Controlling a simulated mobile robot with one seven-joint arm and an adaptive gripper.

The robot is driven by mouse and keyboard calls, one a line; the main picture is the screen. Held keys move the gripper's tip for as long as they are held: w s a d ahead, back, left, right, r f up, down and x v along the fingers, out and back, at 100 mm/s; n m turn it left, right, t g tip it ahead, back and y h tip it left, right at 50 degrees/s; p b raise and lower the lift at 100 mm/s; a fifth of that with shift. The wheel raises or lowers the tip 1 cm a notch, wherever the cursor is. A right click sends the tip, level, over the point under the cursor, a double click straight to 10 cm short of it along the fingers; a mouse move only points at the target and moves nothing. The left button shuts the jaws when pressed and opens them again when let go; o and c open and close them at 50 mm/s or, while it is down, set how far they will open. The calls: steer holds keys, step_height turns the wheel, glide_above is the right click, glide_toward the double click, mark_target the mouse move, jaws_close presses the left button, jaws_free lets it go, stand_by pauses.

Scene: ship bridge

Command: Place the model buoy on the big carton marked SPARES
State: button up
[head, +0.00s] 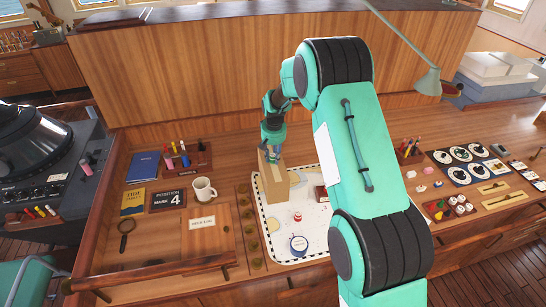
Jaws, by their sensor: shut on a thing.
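My gripper (271,152) is at the top of a tall plain brown carton (275,185). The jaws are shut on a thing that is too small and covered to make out. The carton stands upright at the left side of the chart; no marking on it can be read from here. A small red and white piece (297,217) stands on the chart in front of the carton, apart from my gripper. It looks like a small buoy, but I cannot be sure.
The chart (318,225) also bears a round blue and white item (299,244). My arm hides much of its right side. A white mug (203,189), a "Position Mark 4" sign (167,200) and a pen rack (188,162) stand left. A dial panel (470,160) lies right.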

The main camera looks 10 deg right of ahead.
steer(key=shift+f, duration=0.1)
steer(key=o, duration=0.8)
steer(key=shift+o, duration=0.2)
step_height(320, 180, up, 12)
steer(key=s+b, duration=0.1)
steer(key=shift+s+b, duration=0.15)
steer(key=shift+b, duration=0.15)
steer(key=shift+r, duration=0.2)
stand_by(0.4)
